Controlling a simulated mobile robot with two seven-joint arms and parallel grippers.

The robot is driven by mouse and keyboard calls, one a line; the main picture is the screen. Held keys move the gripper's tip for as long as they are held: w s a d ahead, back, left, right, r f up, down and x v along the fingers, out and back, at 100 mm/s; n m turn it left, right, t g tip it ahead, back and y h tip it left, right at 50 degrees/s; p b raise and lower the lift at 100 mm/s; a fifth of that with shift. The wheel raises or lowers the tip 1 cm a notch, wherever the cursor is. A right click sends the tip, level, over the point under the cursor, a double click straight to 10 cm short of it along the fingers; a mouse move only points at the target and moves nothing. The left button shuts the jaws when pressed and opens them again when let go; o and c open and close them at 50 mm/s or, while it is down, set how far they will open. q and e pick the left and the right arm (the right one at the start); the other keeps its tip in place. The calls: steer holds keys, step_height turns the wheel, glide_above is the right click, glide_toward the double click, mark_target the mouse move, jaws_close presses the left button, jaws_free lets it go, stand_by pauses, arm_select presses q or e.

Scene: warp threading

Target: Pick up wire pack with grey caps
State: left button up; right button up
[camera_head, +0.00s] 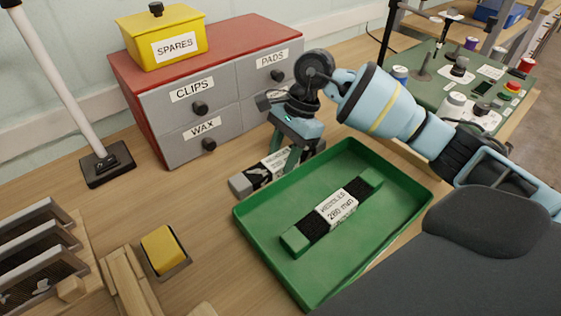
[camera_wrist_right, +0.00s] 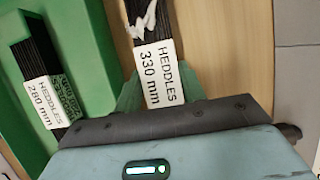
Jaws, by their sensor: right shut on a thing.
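The wire pack with grey caps (camera_head: 258,175) lies on the wooden bench between the drawer cabinet and the green tray. In the right wrist view the pack (camera_wrist_right: 158,72) has dark wires and a white label reading "HEDDLES 330 mm". My right gripper (camera_head: 290,158) comes down over the pack from above and is shut on it near the label. Its green fingers also show beside the label in the right wrist view (camera_wrist_right: 155,95). My left gripper is not in view.
A green tray (camera_head: 245,222) holds a pack with green caps (camera_head: 335,212) labelled 280 mm, right beside my gripper. A red and grey drawer cabinet (camera_head: 225,115) with a yellow spares box (camera_head: 175,50) stands behind. A yellow block (camera_head: 162,248) and wooden racks (camera_head: 40,245) are at the left.

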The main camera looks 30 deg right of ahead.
mark_target(283, 157)
steer(key=shift+r, duration=0.15)
steer(key=shift+c, duration=0.2)
step_height(283, 157, up, 10)
stand_by(0.4)
